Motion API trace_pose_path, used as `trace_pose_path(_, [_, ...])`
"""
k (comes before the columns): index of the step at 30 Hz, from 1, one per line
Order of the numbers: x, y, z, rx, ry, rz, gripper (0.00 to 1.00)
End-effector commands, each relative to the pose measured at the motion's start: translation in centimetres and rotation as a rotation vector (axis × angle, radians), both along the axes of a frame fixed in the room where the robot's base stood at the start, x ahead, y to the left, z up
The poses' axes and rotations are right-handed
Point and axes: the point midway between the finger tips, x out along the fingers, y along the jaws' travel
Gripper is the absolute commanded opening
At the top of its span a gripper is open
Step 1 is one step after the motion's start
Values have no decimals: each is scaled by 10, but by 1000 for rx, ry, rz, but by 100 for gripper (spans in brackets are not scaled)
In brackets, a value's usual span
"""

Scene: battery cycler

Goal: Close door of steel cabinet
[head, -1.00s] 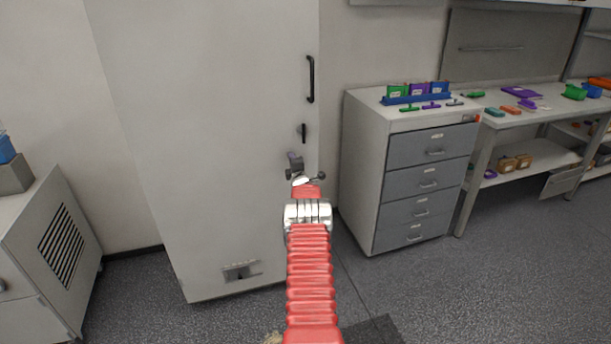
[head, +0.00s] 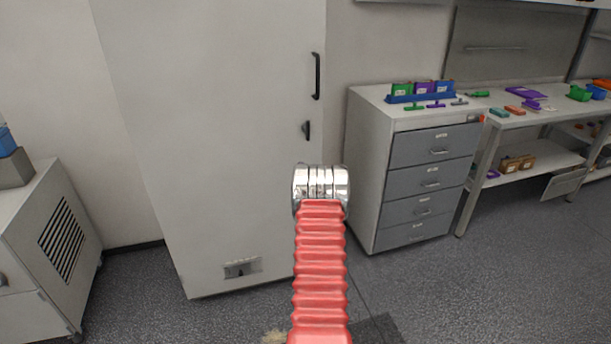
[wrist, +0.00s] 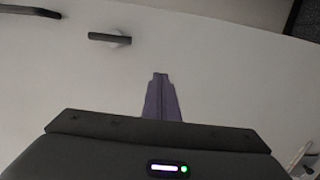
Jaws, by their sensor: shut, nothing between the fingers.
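The tall pale steel cabinet (head: 215,130) stands in the left middle of the head view. Its door has a long black pull handle (head: 316,76) and a smaller black latch handle (head: 307,130) near the right edge. No gap shows along the door's edge from here. In the wrist view, my gripper (wrist: 160,76) is shut and empty, pointing at the pale door surface (wrist: 225,75). The latch handle (wrist: 108,38) and the pull handle (wrist: 30,11) lie left of the fingertips. Whether the fingertips touch the door I cannot tell. My arm hides the gripper in the head view.
A grey drawer unit (head: 365,165) stands right of the cabinet, with a workbench (head: 490,115) beyond it. A low vented unit (head: 40,240) stands at the left. Open grey floor (head: 490,270) lies at the lower right.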

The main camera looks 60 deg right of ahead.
Motion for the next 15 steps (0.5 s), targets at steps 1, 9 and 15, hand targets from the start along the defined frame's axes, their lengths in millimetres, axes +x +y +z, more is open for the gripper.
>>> trace_pose_path(1, [-5,4,0,1,1,-1,0])
trace_pose_path(9, [-26,22,0,1,1,-1,0])
trace_pose_path(15, [-31,26,0,0,0,0,0])
